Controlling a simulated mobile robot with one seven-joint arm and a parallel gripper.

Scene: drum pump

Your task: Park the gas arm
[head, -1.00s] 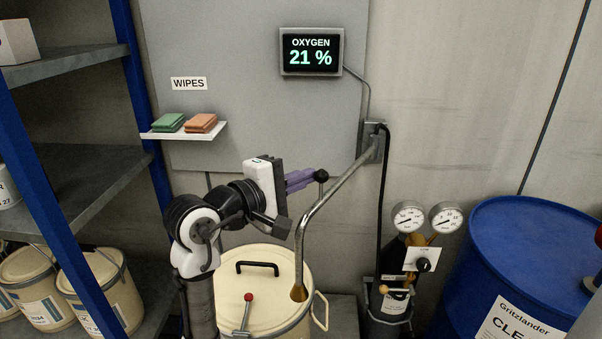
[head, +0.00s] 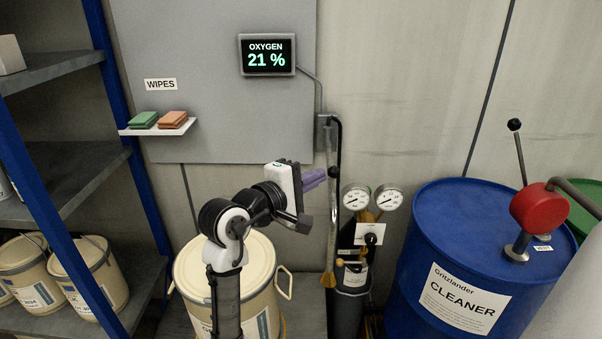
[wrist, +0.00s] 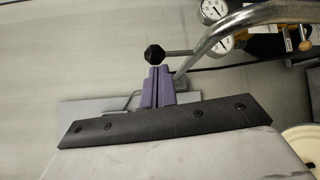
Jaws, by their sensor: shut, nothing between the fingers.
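The gas arm (head: 331,215) is a bent metal tube on a wall bracket (head: 325,125). It now hangs close to the wall beside the gas cylinder (head: 345,310), its brass nozzle (head: 328,280) pointing down, clear of the cream drum (head: 240,275). Its black knob (head: 334,172) sits just beyond my gripper (head: 322,176). In the wrist view, the purple fingers (wrist: 157,72) are shut and empty, with the knob (wrist: 154,54) just past their tips and the tube (wrist: 235,22) curving right. I cannot tell whether the fingers touch the knob.
Two gauges (head: 371,199) stand on the gas cylinder. A blue cleaner drum (head: 440,240) with a red pump (head: 539,208) is on the right. A shelf (head: 75,190) with pails stands left. A wipes ledge (head: 158,129) and an oxygen display (head: 267,56) are on the wall.

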